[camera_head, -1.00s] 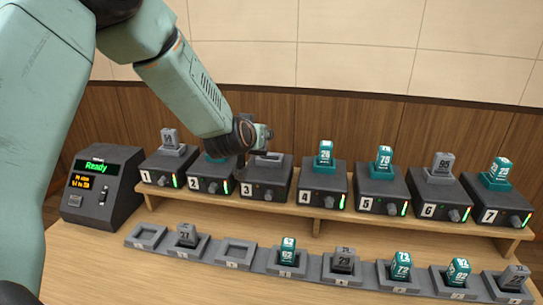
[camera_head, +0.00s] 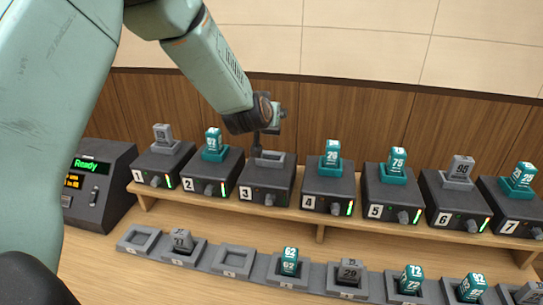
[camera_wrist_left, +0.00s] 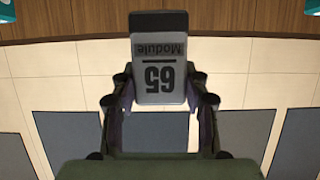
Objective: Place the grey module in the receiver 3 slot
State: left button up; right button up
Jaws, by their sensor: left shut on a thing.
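My left gripper (camera_head: 268,116) hangs just above and behind receiver 3 (camera_head: 266,184) in the head view. It is shut on the grey module (camera_wrist_left: 160,25), labelled 65, which shows upside down between the fingers in the left wrist view. In the head view the module is mostly or wholly hidden by my wrist. The grey slot (camera_head: 271,160) on top of receiver 3 looks empty, and the held module appears apart from it. My right gripper is in neither view.
Receiver 2 (camera_head: 213,181) and receiver 4 (camera_head: 326,195) flank receiver 3, each holding a teal module. A front row of trays holds several modules; the tray (camera_head: 233,262) below receiver 3 is empty. The display (camera_head: 88,166) at left reads Ready.

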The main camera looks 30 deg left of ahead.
pick_arm(q)
jog(key=f, duration=0.8)
jog(key=shift+s+d+f+b, duration=0.15)
jog(key=shift+s+d+b, duration=0.1)
jog(key=shift+s+b, duration=0.1)
jog(key=shift+s, duration=0.1)
jog(key=shift+a+f, duration=0.15)
jog(key=shift+f, duration=0.1)
jog(key=o, duration=0.7)
jog(key=shift+f, duration=0.1)
jog(key=o, duration=0.5)
jog(key=shift+r, duration=0.2)
jog(key=shift+c, duration=0.2)
jog(key=v, duration=1.2)
